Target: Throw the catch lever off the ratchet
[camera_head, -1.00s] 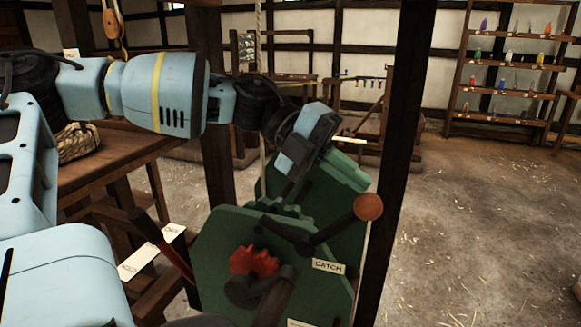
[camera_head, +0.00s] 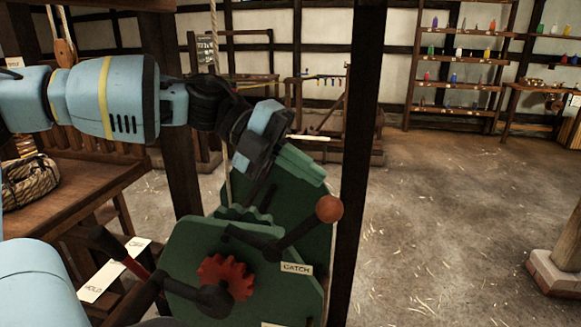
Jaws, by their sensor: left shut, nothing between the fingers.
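The catch lever (camera_head: 300,230) is a dark arm with an orange-brown ball knob (camera_head: 329,208), slanting up to the right from its pivot on the green winch housing (camera_head: 190,245). A small "CATCH" label (camera_head: 297,268) sits below it. A red toothed wheel (camera_head: 224,274) shows on the housing front, with a dark crank-like arm (camera_head: 212,300) partly over it. My left gripper (camera_head: 246,168) is shut and empty, up and left of the knob and apart from it, in front of the green rear part. Its fingertips are hard to make out. My right gripper is out of view.
A dark post (camera_head: 358,150) rises close right of the winch, and another (camera_head: 181,150) stands behind its left side. A red-gripped lever (camera_head: 130,262) and "HOLD" label (camera_head: 95,287) are at left. A rope (camera_head: 214,40) hangs behind my arm.

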